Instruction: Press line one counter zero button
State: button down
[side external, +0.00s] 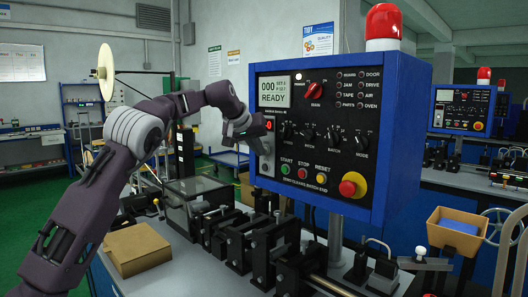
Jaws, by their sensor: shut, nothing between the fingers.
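The line one control box (397,125) is blue with a black front panel (330,146). Its small counter display (276,93) at upper left reads 000 and READY. A small red spot (269,125), possibly the zero button, shows just below the display at the panel's left edge. My gripper (257,131) is shut and empty in front of the panel's left edge, right by this red spot. I cannot tell whether the fingertips touch the panel. My gripper hides part of the panel there.
The panel also bears a red rotary knob (314,90), black knobs, green START (285,169), red STOP (302,173) and yellow RESET (321,176) buttons, and a red emergency stop (348,188). Black fixtures (240,237) and a cardboard box (137,248) stand below. A second control box (463,110) stands behind.

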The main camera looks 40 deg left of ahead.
jog(key=shift+s, duration=0.45)
jog(key=s, duration=0.6)
dwell(0.8)
